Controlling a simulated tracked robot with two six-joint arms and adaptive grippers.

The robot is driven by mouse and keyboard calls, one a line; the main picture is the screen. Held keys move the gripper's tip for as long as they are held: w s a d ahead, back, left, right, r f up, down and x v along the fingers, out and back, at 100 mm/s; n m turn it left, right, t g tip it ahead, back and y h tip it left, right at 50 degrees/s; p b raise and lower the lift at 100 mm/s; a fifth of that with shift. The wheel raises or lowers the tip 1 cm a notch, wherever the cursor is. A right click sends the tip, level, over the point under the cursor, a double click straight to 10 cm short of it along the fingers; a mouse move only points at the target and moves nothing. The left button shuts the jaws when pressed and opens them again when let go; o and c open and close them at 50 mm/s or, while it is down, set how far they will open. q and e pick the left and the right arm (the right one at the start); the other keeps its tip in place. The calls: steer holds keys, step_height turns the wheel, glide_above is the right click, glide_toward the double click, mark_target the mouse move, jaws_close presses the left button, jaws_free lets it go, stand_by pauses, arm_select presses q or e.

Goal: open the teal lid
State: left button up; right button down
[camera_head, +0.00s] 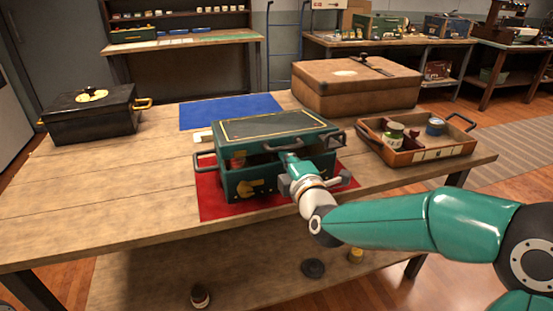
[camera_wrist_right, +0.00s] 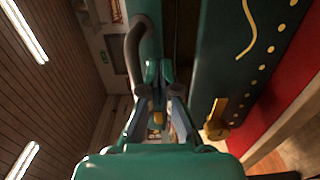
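The teal lid (camera_head: 272,125) has a dark top panel with gold trim. It tops a teal box (camera_head: 235,189) with a gold front latch (camera_head: 257,186). A dark gap shows between lid and box front, with a reddish item inside, so the lid is slightly raised. My right gripper (camera_head: 287,158) is at the front lid edge, right of the latch. In the right wrist view, its fingertips (camera_wrist_right: 159,78) are close together at the lid edge beside a dark curved handle (camera_wrist_right: 136,50). Whether they grip is unclear. My left gripper is out of view.
The box stands on a red mat (camera_head: 212,203). Right is an open tray (camera_head: 426,156) with cans; behind is a brown case (camera_head: 350,95). A black box (camera_head: 92,117) stands far left, and a blue mat (camera_head: 228,111) lies behind. The table's left front is clear.

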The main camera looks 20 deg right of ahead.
steer(key=shift+r, duration=0.1)
steer(key=shift+w+r+p, duration=0.2)
steer(key=shift+r+p, duration=0.9)
steer(key=shift+r, duration=0.25)
steer(key=shift+w+r+p, duration=0.2)
steer(key=shift+r+p, duration=0.35)
steer(key=shift+r, duration=0.05)
steer(key=shift+w+r+p, duration=0.15)
steer(key=shift+r+p, duration=0.4)
steer(key=shift+w+r+p, duration=0.25)
steer(key=shift+r+p, duration=0.3)
steer(key=shift+r, duration=0.05)
steer(key=shift+w+r+p, duration=0.25)
steer(key=shift+r+p, duration=0.3)
